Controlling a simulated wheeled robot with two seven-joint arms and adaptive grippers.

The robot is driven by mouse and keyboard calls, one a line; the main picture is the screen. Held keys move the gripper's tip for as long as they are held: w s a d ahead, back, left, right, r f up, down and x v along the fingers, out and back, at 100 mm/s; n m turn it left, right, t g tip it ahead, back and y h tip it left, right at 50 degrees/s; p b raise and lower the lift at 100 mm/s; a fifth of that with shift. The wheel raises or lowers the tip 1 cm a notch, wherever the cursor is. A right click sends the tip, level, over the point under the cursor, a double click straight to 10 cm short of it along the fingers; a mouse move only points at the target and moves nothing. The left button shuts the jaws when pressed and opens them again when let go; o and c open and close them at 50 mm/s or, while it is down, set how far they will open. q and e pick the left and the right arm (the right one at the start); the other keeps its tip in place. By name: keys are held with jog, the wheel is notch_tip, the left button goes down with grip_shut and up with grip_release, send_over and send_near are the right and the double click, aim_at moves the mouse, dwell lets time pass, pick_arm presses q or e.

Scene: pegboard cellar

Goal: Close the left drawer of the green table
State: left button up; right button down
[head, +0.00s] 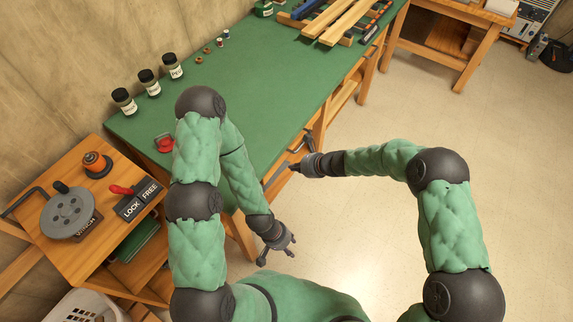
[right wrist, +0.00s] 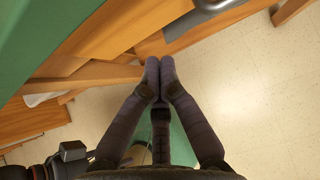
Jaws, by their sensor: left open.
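The green table (head: 262,88) runs diagonally through the head view. Wooden drawer parts (head: 318,128) show along its right side, partly hidden by my arms. In the right wrist view, wooden drawer parts (right wrist: 118,38) lie beside the green table edge (right wrist: 40,35), with a metal handle at the top. I cannot tell how far the left drawer stands out. My right gripper (head: 292,167) is at the table's right side; its fingertips (right wrist: 160,66) are together with nothing visible between them. My left gripper (head: 279,252) is open and empty, lower, beyond the table's near corner.
Several dark jars (head: 149,82) and a red object (head: 165,143) stand on the green top, with wooden planks (head: 345,20) at its far end. A wooden stand with a winch (head: 70,213) is at the left. Clear floor (head: 370,120) lies right of the table.

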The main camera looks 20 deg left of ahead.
pick_arm(q)
jog(key=shift+w+r+p, duration=0.1)
jog(key=shift+r+p, duration=1.4)
jog(key=shift+r, duration=0.3)
pick_arm(e)
jog(key=v, duration=0.9)
jog(key=shift+r, duration=0.3)
jog(key=shift+d, duration=0.1)
jog(key=s+d+f+n+g+h, duration=0.2)
jog(key=s+d+f+n+h, duration=0.2)
jog(key=s+d+f+n, duration=0.7)
pick_arm(q)
jog(key=shift+c, duration=0.2)
pick_arm(e)
jog(key=s+d+f+n, duration=0.3)
jog(key=s+d+n, duration=0.4)
jog(key=s, duration=0.4)
jog(key=shift+s+f+n+h, duration=0.25)
jog(key=shift+s+n+h, duration=0.05)
jog(key=shift+s+n, duration=0.1)
